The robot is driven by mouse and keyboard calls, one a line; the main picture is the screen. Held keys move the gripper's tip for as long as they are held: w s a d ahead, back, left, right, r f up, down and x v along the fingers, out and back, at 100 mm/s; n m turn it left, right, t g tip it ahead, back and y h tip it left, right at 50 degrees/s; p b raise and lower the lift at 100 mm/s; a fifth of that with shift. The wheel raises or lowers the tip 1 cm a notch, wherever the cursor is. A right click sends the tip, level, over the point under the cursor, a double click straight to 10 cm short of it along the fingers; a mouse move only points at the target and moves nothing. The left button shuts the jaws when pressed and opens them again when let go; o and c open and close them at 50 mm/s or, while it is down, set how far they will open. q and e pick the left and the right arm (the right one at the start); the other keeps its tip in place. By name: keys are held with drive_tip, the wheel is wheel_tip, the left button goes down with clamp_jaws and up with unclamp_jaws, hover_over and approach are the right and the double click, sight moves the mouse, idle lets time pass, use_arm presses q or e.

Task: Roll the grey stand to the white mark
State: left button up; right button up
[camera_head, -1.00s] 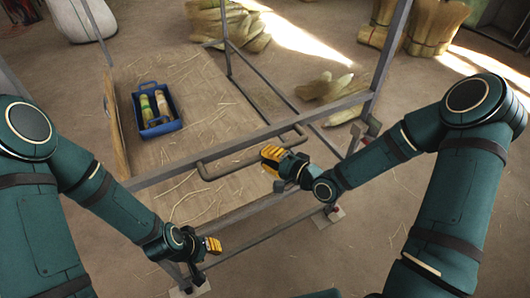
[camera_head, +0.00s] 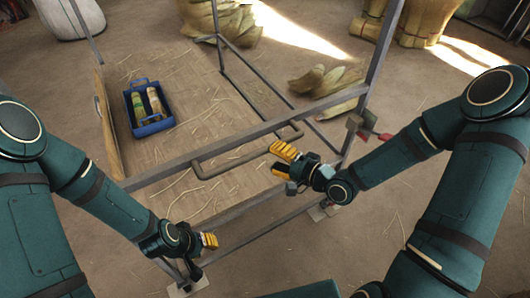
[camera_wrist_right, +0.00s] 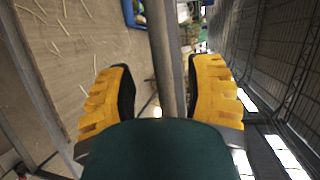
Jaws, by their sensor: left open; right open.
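The grey stand (camera_head: 215,148) is a metal frame with a wooden deck and a grey loop handle (camera_head: 245,158) on its near side. My right gripper (camera_head: 284,160) is open near the right end of the handle. In the right wrist view a grey bar (camera_wrist_right: 167,60) runs between its spread yellow fingers (camera_wrist_right: 160,95); contact cannot be told. My left gripper (camera_head: 207,243) is open low, near the stand's front left corner. Pale plates show under the front feet, one at the right (camera_head: 322,210). I cannot make out a separate white mark on the floor.
A red-handled item (camera_head: 380,136) is beside the right post. Straw bundles (camera_head: 335,85) lie beyond the stand. Floor to the right is mostly clear.

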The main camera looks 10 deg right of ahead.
drive_tip(key=v, duration=0.6)
drive_tip(key=shift+s+d, duration=0.25)
drive_tip(key=shift+s, duration=0.05)
